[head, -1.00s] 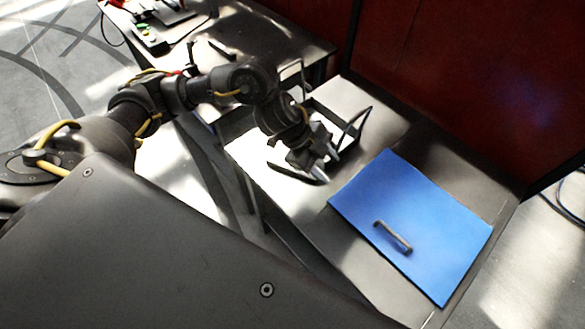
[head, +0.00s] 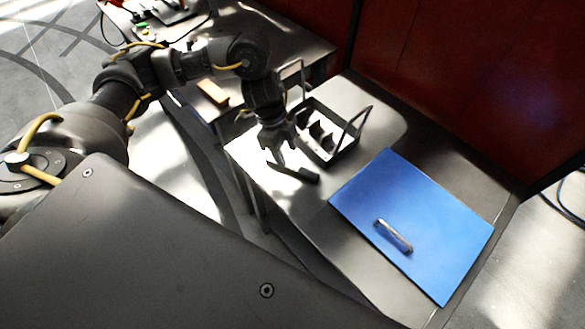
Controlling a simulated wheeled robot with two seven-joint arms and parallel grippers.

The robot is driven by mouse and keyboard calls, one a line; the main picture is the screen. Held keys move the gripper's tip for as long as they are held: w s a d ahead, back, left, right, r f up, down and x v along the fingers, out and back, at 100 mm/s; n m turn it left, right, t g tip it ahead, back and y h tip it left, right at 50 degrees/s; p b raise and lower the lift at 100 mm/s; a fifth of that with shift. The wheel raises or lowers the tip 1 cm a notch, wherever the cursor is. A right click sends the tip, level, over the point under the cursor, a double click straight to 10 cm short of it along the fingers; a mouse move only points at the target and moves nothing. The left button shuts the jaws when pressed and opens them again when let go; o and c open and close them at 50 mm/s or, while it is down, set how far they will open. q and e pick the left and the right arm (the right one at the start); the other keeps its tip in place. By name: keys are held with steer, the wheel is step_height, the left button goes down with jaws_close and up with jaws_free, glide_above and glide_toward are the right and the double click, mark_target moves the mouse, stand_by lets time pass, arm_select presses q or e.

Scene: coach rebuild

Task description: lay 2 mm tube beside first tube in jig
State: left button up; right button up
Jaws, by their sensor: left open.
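My left gripper (head: 280,156) is open and points down over the bench, at the near end of a flat dark bar (head: 296,172). I cannot tell whether it touches the bar. A dark open frame with upright handles and dividers (head: 346,150) stands just right of the gripper. A short grey metal tube-like piece (head: 393,236) lies on a blue mat (head: 440,190), well to the right of the gripper. I cannot tell which piece is the jig, and no pair of tubes is clear. My right gripper is out of view.
The grey bench (head: 315,225) has bare room around the mat. A dark red wall (head: 450,80) rises behind it. A second table (head: 285,40) at the back left holds equipment, and a tan block (head: 213,92) lies near its front edge.

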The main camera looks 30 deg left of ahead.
mark_target(292, 166)
arm_select(q)
steer(key=shift+x, duration=2.75)
jaws_close()
